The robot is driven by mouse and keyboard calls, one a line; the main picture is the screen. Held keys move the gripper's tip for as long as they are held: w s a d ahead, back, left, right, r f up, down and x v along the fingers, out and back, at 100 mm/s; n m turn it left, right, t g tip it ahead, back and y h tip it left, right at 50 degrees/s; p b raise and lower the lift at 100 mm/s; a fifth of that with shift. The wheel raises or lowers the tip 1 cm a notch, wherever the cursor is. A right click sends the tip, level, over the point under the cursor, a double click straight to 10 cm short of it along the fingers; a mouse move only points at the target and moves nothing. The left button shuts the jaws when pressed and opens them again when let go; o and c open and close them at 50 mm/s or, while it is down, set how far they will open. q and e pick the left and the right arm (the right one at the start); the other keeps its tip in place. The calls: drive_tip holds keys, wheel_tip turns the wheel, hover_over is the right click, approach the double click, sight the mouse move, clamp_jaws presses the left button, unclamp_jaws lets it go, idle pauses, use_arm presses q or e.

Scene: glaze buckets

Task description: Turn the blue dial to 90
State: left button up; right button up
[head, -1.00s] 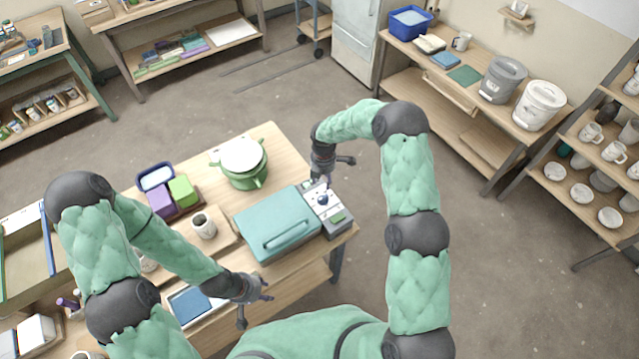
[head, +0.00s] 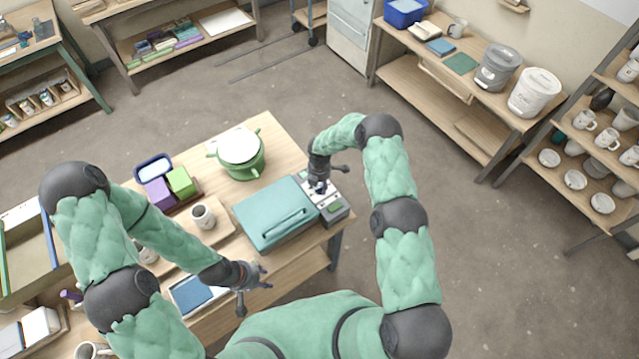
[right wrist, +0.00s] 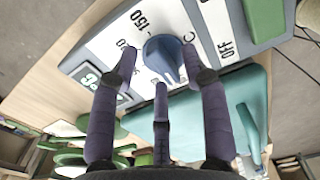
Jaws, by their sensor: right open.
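The blue dial (right wrist: 164,47) sits on a white panel (right wrist: 105,45) with black markings in the right wrist view; "150" and "OFF" are readable, other numbers are partly covered. I cannot tell exactly where the dial points. My right gripper (right wrist: 158,66) is open, its fingers spread around the dial, one on each side and one below; whether they touch it is unclear. In the head view the right gripper (head: 319,184) is over the panel of the teal-lidded device (head: 265,215) and largely hides the dial. My left gripper (head: 256,288) is open and empty by the table's front edge.
A green pot (head: 240,160), a cup (head: 202,216) and purple and green blocks (head: 180,182) stand left of the device. A blue tablet-like item (head: 197,294) lies near the left gripper. A small display (right wrist: 92,80) is beside the dial. Floor right of the table is clear.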

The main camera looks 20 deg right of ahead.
clamp_jaws()
